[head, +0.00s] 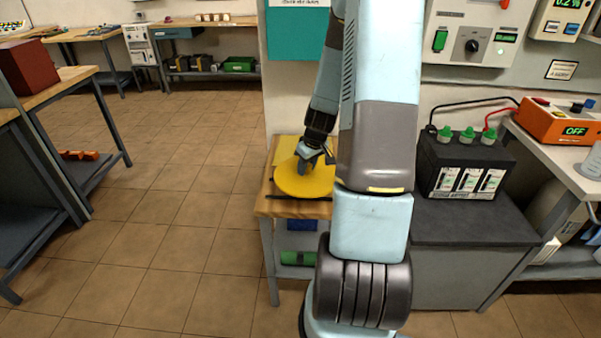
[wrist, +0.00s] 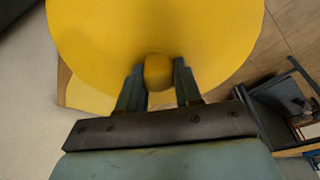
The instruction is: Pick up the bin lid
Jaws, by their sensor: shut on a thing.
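The bin lid (head: 303,181) is a yellow round disc with a knob. In the head view it is at a small wooden table, left of my arm. In the wrist view the lid (wrist: 150,28) fills the upper middle. My gripper (head: 316,158) is at the lid's top. In the wrist view my gripper (wrist: 159,75) has one finger on each side of the yellow knob and is shut on it. I cannot tell whether the lid touches the surface below. My arm hides part of the table's right side.
The small wooden table (head: 263,207) has a shelf below with a green item (head: 298,258). A black battery (head: 464,165) with green caps stands on a grey cabinet to the right. An orange device (head: 558,122) sits on a bench further right. The tiled floor at left is clear.

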